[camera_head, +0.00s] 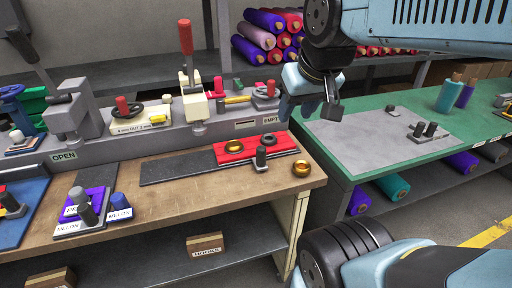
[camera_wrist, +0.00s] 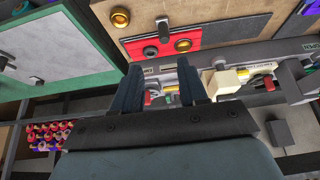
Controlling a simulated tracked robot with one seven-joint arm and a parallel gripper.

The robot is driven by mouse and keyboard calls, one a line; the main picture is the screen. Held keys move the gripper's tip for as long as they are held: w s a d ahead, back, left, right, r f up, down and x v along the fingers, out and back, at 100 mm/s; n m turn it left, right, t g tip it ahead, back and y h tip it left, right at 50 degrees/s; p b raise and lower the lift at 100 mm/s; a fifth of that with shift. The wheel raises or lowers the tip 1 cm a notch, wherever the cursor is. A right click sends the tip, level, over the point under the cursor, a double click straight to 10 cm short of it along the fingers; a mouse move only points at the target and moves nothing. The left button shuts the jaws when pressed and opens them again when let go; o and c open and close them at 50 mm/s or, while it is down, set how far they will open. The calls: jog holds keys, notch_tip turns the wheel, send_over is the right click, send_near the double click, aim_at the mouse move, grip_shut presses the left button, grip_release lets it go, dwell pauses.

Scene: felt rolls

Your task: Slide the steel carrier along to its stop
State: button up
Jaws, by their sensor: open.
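A small grey block with an upright dark peg (camera_head: 261,159), possibly the steel carrier, stands at the front edge of a red strip (camera_head: 284,143) on the wooden bench; I cannot be sure it is the carrier. The peg also shows in the wrist view (camera_wrist: 163,28). The red strip lies on the right part of a long dark grey strip (camera_head: 175,168). No stop can be made out. My gripper (camera_head: 322,108) is open and empty, raised above the gap between the benches, right of and apart from the block. Its two fingers show in the wrist view (camera_wrist: 160,72).
A cream press with a red lever (camera_head: 195,100) stands behind. The labelled plate with pegs (camera_head: 80,226) is front left. The green bench (camera_head: 368,165) is right.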

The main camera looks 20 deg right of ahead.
jog(key=shift+o, duration=0.3)
jog(key=shift+o, duration=1.3)
jog(key=shift+w, duration=0.3)
jog(key=n+g+h, duration=0.4)
jog(key=n+g, duration=0.3)
jog(key=n, duration=0.8)
send_near(259, 148)
jog(key=x, duration=1.3)
jog(key=shift+w+d, duration=0.1)
jog(key=shift+d, duration=0.05)
grip_shut()
